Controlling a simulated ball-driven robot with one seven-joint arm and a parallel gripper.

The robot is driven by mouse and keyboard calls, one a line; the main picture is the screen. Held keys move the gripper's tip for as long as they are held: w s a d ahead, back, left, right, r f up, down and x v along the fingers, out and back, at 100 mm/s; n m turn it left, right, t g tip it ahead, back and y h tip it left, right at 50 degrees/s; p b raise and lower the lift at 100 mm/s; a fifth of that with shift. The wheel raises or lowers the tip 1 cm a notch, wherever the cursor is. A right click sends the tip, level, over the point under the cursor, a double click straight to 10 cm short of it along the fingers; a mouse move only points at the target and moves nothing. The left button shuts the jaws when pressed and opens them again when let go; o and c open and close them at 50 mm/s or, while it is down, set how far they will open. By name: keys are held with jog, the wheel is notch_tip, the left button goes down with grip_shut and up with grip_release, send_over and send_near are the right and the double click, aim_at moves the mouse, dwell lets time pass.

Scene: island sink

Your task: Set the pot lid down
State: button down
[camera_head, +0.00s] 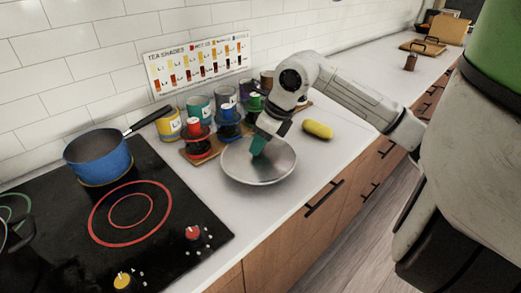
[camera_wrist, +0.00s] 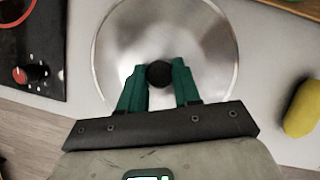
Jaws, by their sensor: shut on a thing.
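The pot lid (camera_head: 252,176) is a round, shiny metal disc with a dark knob. In the wrist view, the lid (camera_wrist: 205,50) lies beyond my fingers, and its knob (camera_wrist: 160,72) sits between the green fingertips. My gripper (camera_head: 258,146) points down at the lid's middle and is shut on the knob. The lid is over the pale counter, right of the cooktop, roughly level. I cannot tell whether its rim touches the counter. My gripper also shows in the wrist view (camera_wrist: 160,80). The knob is hidden by my fingers in the head view.
A blue pot (camera_head: 98,162) stands on the black cooktop (camera_head: 165,240). Behind the lid are several tea tins and cups on a wooden board (camera_head: 198,158). A yellow object (camera_head: 318,130) lies right of the lid. The counter's front edge (camera_head: 290,208) is close; bare counter extends right.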

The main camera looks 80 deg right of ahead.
aim_at(261, 153)
jog(key=f, duration=0.2)
jog(key=f+p, duration=0.1)
jog(key=shift+d+f, duration=0.1)
jog(key=shift+d, duration=0.15)
jog(key=shift+f, duration=0.25)
jog(key=shift+f+b, duration=0.2)
jog(key=shift+b, duration=0.15)
jog(key=c, duration=0.8)
grip_release()
jog(key=shift+r, duration=0.15)
jog(key=shift+r+p, duration=0.2)
jog(key=shift+p, duration=0.25)
jog(key=b+v, duration=0.2)
jog(key=v, duration=0.9)
jog(key=shift+s+r, duration=0.2)
jog(key=shift+r, duration=0.1)
